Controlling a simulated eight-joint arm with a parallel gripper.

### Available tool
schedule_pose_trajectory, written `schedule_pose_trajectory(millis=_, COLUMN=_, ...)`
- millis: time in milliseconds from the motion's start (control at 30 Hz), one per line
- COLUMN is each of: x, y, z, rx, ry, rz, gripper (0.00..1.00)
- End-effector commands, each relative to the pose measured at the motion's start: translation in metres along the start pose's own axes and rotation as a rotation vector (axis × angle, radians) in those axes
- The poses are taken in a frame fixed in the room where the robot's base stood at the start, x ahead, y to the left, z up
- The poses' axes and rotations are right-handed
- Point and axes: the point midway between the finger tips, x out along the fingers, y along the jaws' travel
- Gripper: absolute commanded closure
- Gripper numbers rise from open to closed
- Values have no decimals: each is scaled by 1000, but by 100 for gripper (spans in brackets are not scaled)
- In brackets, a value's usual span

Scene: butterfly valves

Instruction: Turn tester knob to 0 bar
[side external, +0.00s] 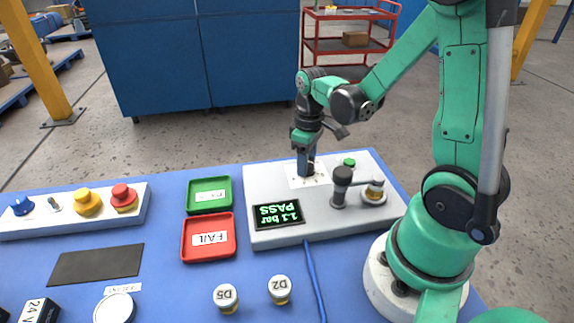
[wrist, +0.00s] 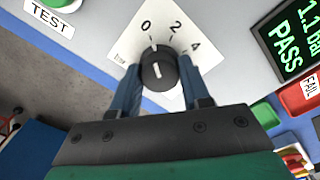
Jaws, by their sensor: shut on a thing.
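The tester knob (wrist: 158,70) is round and black with a white line on its face. My gripper (wrist: 160,80) is shut on the knob, one blue finger on each side. In the side external view my gripper (side external: 307,170) comes down onto the back of the grey tester box (side external: 265,178) and hides the knob. The tester display (side external: 279,214) reads 1.1 bar PASS; it also shows in the wrist view (wrist: 290,38).
A clamp fixture (side external: 341,180) with a valve (side external: 375,192) and a green button (side external: 349,162) stand right of my gripper. Green (side external: 209,194) and red FAIL (side external: 208,238) trays lie left of the box. Valves D5 (side external: 226,297) and D2 (side external: 279,289) stand in front.

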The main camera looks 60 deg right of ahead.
Motion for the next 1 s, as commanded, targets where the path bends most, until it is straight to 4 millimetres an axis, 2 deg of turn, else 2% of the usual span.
schedule_pose_trajectory(millis=300, x=0, y=0, z=0, rx=-82, ry=-1, rz=0, gripper=100)
schedule_pose_trajectory(millis=733, x=0, y=0, z=0, rx=-91, ry=0, rz=0, gripper=100)
schedule_pose_trajectory(millis=767, x=0, y=0, z=0, rx=-91, ry=0, rz=0, gripper=53)
schedule_pose_trajectory(millis=800, x=0, y=0, z=0, rx=-91, ry=0, rz=0, gripper=42)
schedule_pose_trajectory(millis=867, x=0, y=0, z=0, rx=-90, ry=0, rz=0, gripper=27)
schedule_pose_trajectory(millis=1000, x=0, y=0, z=0, rx=-90, ry=0, rz=0, gripper=27)
